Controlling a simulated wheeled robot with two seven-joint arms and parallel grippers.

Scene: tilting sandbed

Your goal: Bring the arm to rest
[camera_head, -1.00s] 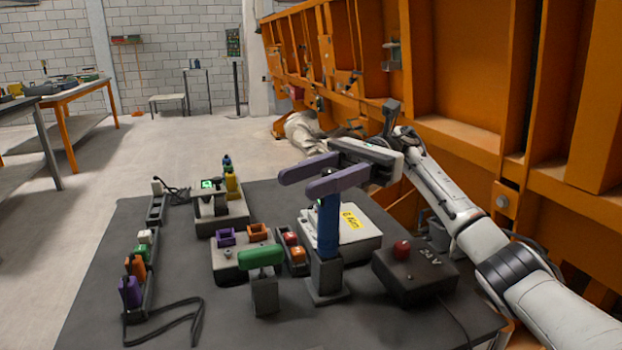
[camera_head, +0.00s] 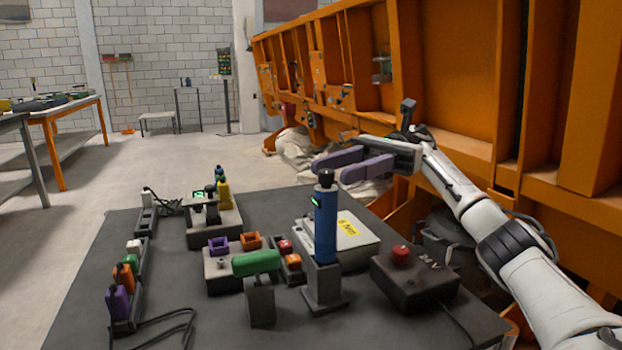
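My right gripper (camera_head: 352,166) is raised above the back right of the dark table, its two purple fingers spread apart with nothing between them. Its white arm comes in from the right, in front of the orange steel structure. The blue cylindrical tool (camera_head: 325,222) with a dark top stands upright in a grey holder (camera_head: 324,285), just below and nearer than the fingers, apart from them. My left gripper is not in view.
The dark table (camera_head: 85,315) carries a green-handled piece (camera_head: 257,263), a white box with a yellow label (camera_head: 350,228), a dark 24 V box with a red button (camera_head: 420,278) and a left rack (camera_head: 132,312). The orange structure (camera_head: 560,90) stands close behind my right arm.

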